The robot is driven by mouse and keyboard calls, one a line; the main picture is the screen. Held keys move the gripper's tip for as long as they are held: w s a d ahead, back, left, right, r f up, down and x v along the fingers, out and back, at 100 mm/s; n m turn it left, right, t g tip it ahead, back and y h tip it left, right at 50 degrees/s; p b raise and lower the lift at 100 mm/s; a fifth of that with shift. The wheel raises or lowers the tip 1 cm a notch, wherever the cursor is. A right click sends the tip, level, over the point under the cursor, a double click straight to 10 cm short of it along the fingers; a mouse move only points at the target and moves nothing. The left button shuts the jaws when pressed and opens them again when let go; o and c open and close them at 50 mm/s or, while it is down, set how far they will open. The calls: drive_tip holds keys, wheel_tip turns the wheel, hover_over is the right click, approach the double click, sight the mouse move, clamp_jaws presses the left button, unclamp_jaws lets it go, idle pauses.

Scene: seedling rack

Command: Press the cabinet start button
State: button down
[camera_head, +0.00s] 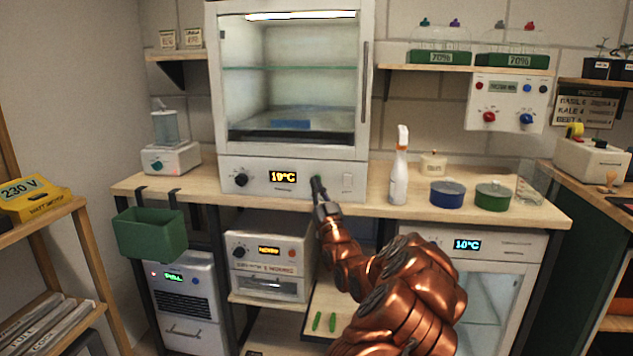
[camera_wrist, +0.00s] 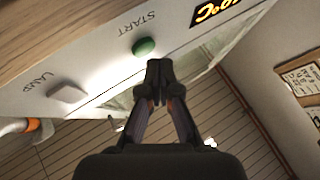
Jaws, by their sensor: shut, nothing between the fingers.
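The glass-fronted cabinet (camera_head: 225,173) stands on the wooden counter, with a lit display (camera_head: 283,177) on its lower panel. In the wrist view the round green start button (camera_wrist: 144,47) sits on this panel beside the word START. My gripper (camera_wrist: 158,68) is shut and empty, its fingertips close to the button in the picture. I cannot tell whether they touch it. In the head view my gripper (camera_head: 318,188) is in front of the panel, right of the display, and mostly covers the button area.
A lamp switch (camera_wrist: 67,92) is near the button on the same panel. A spray bottle (camera_head: 399,170), a blue pot (camera_head: 447,192) and a green pot (camera_head: 493,196) stand on the counter to the right. A green bin (camera_head: 150,236) hangs at the counter's left front.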

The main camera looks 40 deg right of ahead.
drive_tip(key=shift+w+d, duration=0.25)
drive_tip(key=shift+w+d, duration=0.2)
drive_tip(key=shift+d, duration=0.05)
idle(0.9)
drive_tip(key=shift+s+a+f+b, duration=0.1)
drive_tip(key=shift+s+b, duration=0.05)
drive_tip(key=shift+b, duration=0.2)
drive_tip(key=shift+s+a+b, duration=0.3)
drive_tip(key=shift+a+b, duration=0.15)
drive_tip(key=shift+a, duration=0.05)
drive_tip(key=shift+s+a+b, duration=0.75)
drive_tip(key=shift+a+b, duration=0.25)
drive_tip(key=shift+a, duration=0.05)
drive_tip(key=shift+s+a+b, duration=0.7)
drive_tip(key=shift+a+b, duration=0.3)
drive_tip(key=shift+a, duration=0.05)
